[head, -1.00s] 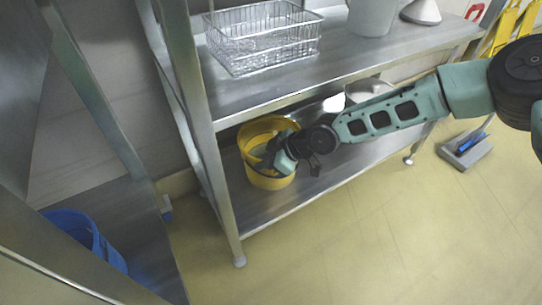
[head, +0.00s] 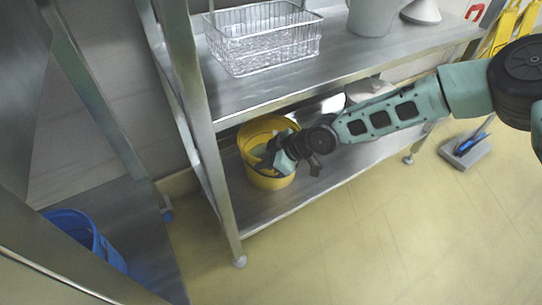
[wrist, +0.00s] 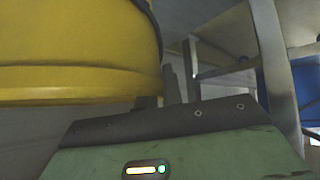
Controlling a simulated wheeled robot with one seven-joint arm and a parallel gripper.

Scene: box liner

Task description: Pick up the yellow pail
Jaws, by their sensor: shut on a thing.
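The yellow pail (head: 268,181) stands upright on the lower shelf of the steel rack in the head view, near the left post. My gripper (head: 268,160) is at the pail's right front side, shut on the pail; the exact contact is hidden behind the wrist. In the wrist view the pail's yellow wall (wrist: 75,50) fills the upper left, close to my gripper (wrist: 160,98). The gripper's fingers show only in part there.
The upper shelf (head: 300,87) holds a wire basket (head: 262,40) and a grey bucket (head: 372,15). A steel post (head: 215,170) stands just left of the pail. A blue bucket (head: 85,235) is at lower left. The floor (head: 350,240) in front is clear.

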